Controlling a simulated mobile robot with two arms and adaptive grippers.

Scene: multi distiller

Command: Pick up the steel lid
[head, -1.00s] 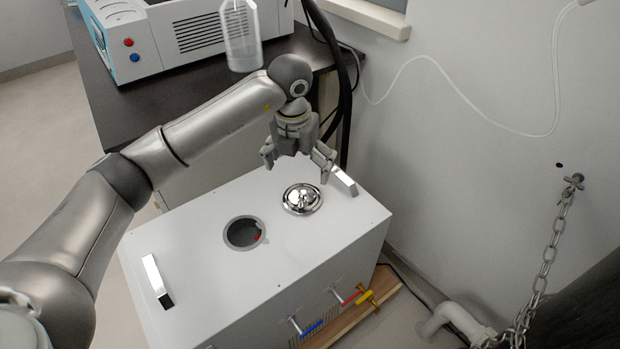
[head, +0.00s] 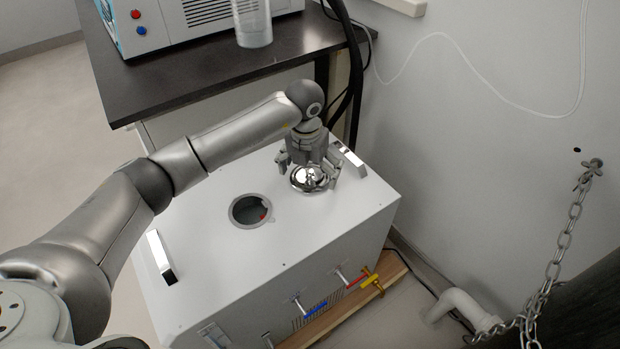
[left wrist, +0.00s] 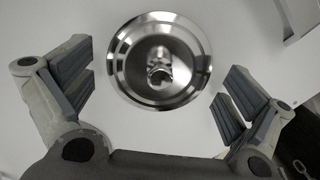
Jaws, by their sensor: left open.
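The round, shiny steel lid (head: 309,179) with a small knob lies on top of the white box (head: 215,262), right of the round hole (head: 250,210). My left gripper (head: 309,172) is open above the lid, pointing down, and its fingers show to the left and right of it. In the left wrist view the lid (left wrist: 160,60) sits between and slightly beyond the two fingers of the left gripper (left wrist: 157,85), with a gap on each side. I cannot tell whether any finger touches it. My right gripper is not in view.
Steel handles stand at the box's left (head: 161,257) and far right (head: 348,159) ends. Taps (head: 372,281) stick out of its front. A dark table (head: 180,75) with a clear container (head: 252,24) stands behind. A chain (head: 560,250) hangs at the right by the wall.

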